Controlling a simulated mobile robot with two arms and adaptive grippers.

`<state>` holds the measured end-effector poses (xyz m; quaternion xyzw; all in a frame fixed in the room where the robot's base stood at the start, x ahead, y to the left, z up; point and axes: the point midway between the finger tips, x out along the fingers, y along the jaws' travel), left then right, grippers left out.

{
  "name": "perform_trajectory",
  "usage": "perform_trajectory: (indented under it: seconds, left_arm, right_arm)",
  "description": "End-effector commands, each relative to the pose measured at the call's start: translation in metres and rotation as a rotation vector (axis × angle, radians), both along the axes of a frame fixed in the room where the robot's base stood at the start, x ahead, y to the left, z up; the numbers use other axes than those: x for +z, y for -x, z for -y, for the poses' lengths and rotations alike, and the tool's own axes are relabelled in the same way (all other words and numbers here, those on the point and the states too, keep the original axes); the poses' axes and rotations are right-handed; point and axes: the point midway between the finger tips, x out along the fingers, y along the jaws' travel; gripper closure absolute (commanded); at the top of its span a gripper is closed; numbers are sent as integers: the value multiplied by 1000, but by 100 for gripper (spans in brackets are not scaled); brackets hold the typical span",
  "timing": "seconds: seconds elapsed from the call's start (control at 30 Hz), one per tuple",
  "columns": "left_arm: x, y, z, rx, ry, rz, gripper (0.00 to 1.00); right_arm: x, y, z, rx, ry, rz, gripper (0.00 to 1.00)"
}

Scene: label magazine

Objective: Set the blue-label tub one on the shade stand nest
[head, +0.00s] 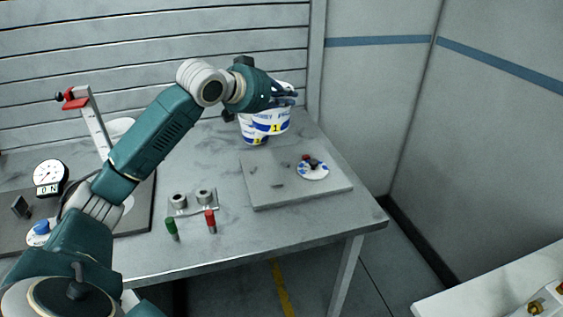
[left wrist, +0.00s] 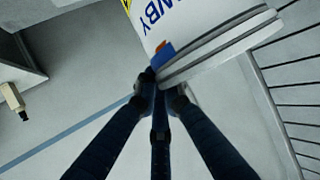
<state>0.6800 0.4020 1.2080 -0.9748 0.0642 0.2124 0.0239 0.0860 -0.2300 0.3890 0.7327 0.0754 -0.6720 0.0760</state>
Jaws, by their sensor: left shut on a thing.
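My left gripper (head: 288,92) reaches over the back of the grey table and is shut on a white tub (head: 280,120) with a blue band and a yellow label marked 1. In the left wrist view the fingers (left wrist: 160,85) meet at the rim of the tub (left wrist: 200,30), with blue lettering and a yellow patch showing. I cannot make out which thing is the shade stand nest. My right gripper is not in view.
A grey plate (head: 265,190) at the table's right bears a blue-and-white disc (head: 313,171) with a dark and red knob. A small metal holder (head: 190,210), a green peg (head: 172,229) and a red peg (head: 210,221) stand front centre. A dial gauge (head: 50,173) stands left.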

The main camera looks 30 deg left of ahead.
Motion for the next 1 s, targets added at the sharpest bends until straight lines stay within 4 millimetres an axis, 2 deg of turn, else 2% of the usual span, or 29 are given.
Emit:
perform_trajectory:
  seconds: [0.03,0.2,0.4,0.63,0.9,1.0]
  left_arm:
    - [-18,1,1,-1,1,-9,100]
    - [-63,2,0,-1,1,-7,100]
    - [-110,1,1,-1,3,-5,100]
    - [-133,1,0,-1,2,0,100]
    - [-171,1,1,-1,1,-2,100]
    - [-175,1,0,-1,0,1,100]
  right_arm:
    - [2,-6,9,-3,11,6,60]
    - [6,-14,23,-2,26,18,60]
    - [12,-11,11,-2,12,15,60]
    - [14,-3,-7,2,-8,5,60]
    - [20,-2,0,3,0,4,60]
    - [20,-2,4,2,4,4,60]
